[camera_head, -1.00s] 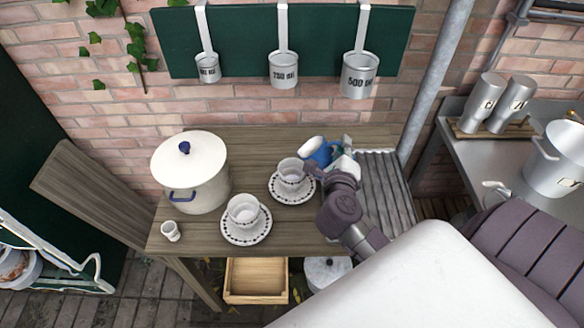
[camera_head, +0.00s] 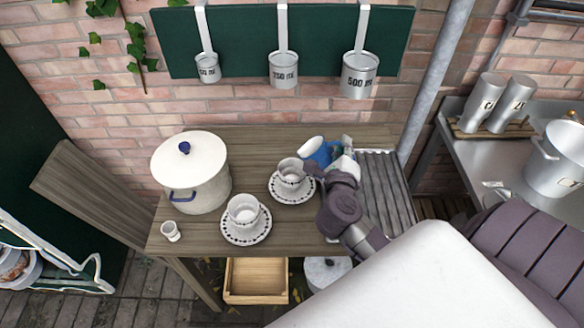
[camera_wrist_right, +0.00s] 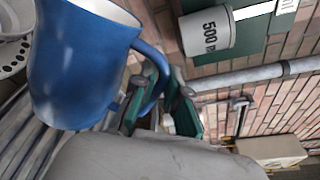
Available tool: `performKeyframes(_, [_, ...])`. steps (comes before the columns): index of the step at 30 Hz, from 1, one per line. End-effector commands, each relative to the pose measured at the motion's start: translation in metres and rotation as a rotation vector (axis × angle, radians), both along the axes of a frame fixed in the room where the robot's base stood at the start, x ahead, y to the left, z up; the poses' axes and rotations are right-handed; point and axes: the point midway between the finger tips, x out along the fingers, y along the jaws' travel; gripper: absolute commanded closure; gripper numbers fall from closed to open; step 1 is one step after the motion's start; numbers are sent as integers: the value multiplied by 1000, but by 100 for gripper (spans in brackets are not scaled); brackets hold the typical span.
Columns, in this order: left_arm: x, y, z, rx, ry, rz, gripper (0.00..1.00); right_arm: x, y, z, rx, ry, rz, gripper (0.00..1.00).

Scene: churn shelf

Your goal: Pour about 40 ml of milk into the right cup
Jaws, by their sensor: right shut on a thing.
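A blue jug (camera_head: 323,156) with a pale inside is just behind and right of the right cup (camera_head: 290,168). It looks tilted toward the cup; I see no clear milk stream. My right gripper (camera_head: 343,160) is shut on the jug's handle. In the right wrist view the blue jug (camera_wrist_right: 80,65) fills the upper left, and the gripper fingers (camera_wrist_right: 165,100) close around its handle. The right cup is upright on a patterned saucer (camera_head: 295,198). Its milk level cannot be told. My left gripper is not in view.
A left cup (camera_head: 243,208) on its saucer (camera_head: 240,238), a small white cup (camera_head: 171,231) and a lidded white pot (camera_head: 200,185) stand on the wooden table (camera_head: 250,139). A ribbed metal drainer (camera_head: 385,190) lies right of the arm. Measuring cups hang behind.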

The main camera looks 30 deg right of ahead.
Motion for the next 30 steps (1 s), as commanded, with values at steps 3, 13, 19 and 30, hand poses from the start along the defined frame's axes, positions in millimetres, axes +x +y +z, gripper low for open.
performKeyframes(3, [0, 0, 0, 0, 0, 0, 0, 0, 0, 1, -1, -3, 0, 100])
performKeyframes(13, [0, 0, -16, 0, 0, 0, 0, -7, -5, -8, 62, -81, 0, 100])
performKeyframes(19, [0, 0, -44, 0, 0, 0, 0, -17, -14, -30, 148, -187, 3, 100])
performKeyframes(30, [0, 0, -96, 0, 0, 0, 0, -29, -25, -70, 284, -352, 3, 100])
